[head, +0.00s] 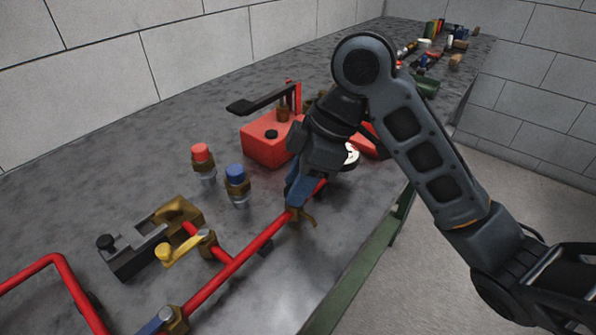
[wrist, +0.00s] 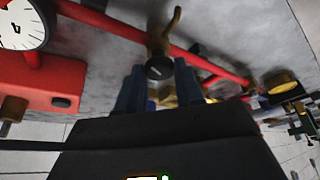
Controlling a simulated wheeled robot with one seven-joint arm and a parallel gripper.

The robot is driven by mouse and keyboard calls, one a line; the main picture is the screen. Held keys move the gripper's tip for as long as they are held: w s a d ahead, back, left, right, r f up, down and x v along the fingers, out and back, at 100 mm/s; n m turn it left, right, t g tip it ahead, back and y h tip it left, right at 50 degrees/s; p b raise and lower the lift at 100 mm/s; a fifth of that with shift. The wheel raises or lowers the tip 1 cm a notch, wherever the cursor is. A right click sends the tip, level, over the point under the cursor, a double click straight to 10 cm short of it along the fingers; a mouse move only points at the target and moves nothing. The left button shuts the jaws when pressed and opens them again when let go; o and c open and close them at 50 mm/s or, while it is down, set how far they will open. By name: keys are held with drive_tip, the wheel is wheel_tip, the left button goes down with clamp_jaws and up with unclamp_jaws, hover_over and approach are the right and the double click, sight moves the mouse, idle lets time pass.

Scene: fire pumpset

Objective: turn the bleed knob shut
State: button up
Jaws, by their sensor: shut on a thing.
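The bleed knob (wrist: 159,68) is a small dark round knob on a brass fitting with a curved spout (wrist: 172,24). The fitting sits on the red pipe (head: 238,260), which also shows in the wrist view (wrist: 205,62). My gripper (head: 297,203) reaches down to the pipe from above. In the wrist view, its two blue fingers stand either side of the knob, shut on it (wrist: 160,80). In the head view the fingers hide the knob, and only part of the brass fitting (head: 304,217) shows below them. I cannot tell how far the knob is turned.
A red pump box (head: 262,150) with a black lever and a white gauge (head: 351,156) stand behind my gripper. Red-capped (head: 202,158) and blue-capped (head: 237,183) fittings stand left. A yellow-handled valve (head: 184,249) is front left. The bench's green front edge (head: 352,272) runs close by.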

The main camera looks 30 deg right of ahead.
drive_tip(key=m+p, duration=0.1)
drive_tip(key=m, duration=0.1)
drive_tip(key=m+t+h+p, duration=0.1)
drive_tip(key=shift+s+a+r+m, duration=0.15)
drive_tip(key=shift+r+m, duration=0.05)
drive_tip(key=shift+m, duration=0.2)
drive_tip(key=m+p, duration=0.1)
drive_tip(key=m+h+p, duration=0.1)
drive_tip(key=m, duration=0.1)
drive_tip(key=shift+s+a+m+t, duration=0.1)
drive_tip(key=shift+a+m+t, duration=0.05)
drive_tip(key=shift+m+t, duration=0.15)
drive_tip(key=m+h+p, duration=0.1)
drive_tip(key=m+p, duration=0.2)
drive_tip(key=p, duration=0.1)
drive_tip(key=shift+a+m+h, duration=0.1)
drive_tip(key=shift+m+h, duration=0.2)
drive_tip(key=shift+m, duration=0.1)
drive_tip(key=shift+f+m+h+p, duration=0.15)
drive_tip(key=shift+m+h+p, duration=0.25)
drive_tip(key=shift+m+p, duration=0.45)
drive_tip(key=shift+f, duration=0.1)
drive_tip(key=o, duration=1)
drive_tip(key=shift+o, duration=0.2)
drive_tip(key=shift+t, duration=0.3)
